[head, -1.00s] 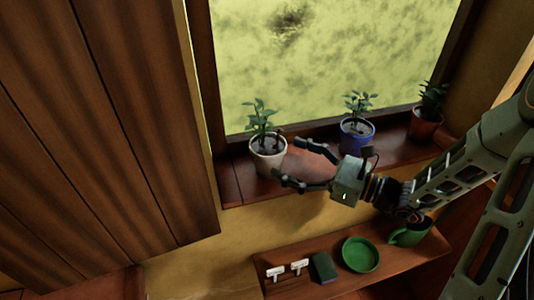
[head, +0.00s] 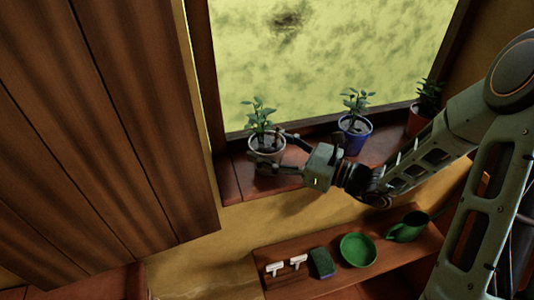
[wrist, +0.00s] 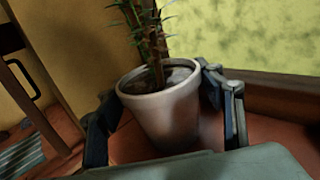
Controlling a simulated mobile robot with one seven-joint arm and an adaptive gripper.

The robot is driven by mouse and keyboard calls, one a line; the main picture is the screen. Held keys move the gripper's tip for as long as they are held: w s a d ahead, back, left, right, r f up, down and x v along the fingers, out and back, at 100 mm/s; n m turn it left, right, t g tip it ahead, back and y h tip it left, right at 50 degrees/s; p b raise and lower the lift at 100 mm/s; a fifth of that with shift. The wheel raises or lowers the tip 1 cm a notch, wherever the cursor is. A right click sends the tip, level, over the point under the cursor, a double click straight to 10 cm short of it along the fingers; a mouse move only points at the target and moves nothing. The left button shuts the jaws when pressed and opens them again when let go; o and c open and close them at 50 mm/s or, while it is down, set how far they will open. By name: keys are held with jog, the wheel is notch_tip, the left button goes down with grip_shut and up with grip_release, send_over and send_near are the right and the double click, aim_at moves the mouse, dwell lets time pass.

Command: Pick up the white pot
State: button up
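The white pot (head: 267,155) holds a green plant and stands upright at the left of the windowsill. It fills the middle of the wrist view (wrist: 165,115). My gripper (head: 274,153) is open around it, with one finger on each side. In the wrist view the left finger (wrist: 100,130) is close to the pot's left wall and the right finger (wrist: 228,100) is by its right rim. I cannot tell whether either finger touches the pot. The pot's lower part is partly hidden by my gripper.
A blue pot (head: 354,140) and a reddish pot (head: 419,122) with plants stand further right on the windowsill (head: 232,185). A wooden panel (head: 110,120) is at the left.

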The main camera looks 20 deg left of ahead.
jog(key=c, duration=1.2)
jog(key=shift+r, duration=0.1)
